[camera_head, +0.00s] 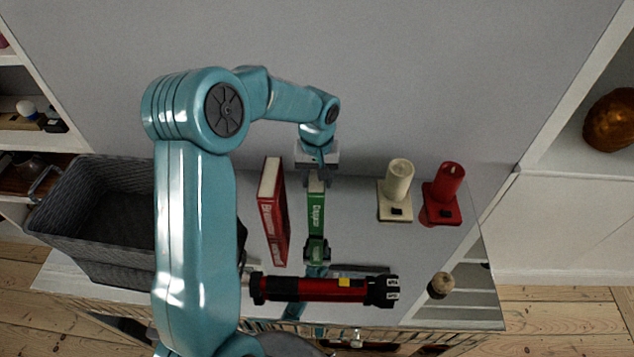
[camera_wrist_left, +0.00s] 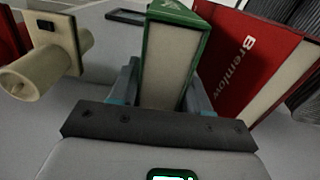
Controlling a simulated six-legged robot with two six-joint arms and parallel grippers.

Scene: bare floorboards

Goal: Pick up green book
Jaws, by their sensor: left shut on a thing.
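The green book (camera_head: 316,212) stands upright on the white surface, its spine facing the head camera. My left gripper (camera_head: 317,178) reaches down from behind and is shut on the top end of the green book. In the left wrist view the green book (camera_wrist_left: 172,65) sits between the two fingers of my left gripper (camera_wrist_left: 162,88). My right gripper cannot be made out.
A red book (camera_head: 272,210) stands just left of the green book, with a gap. A red-and-black cylinder (camera_head: 320,289) lies in front. A grey basket (camera_head: 95,222) is at left.

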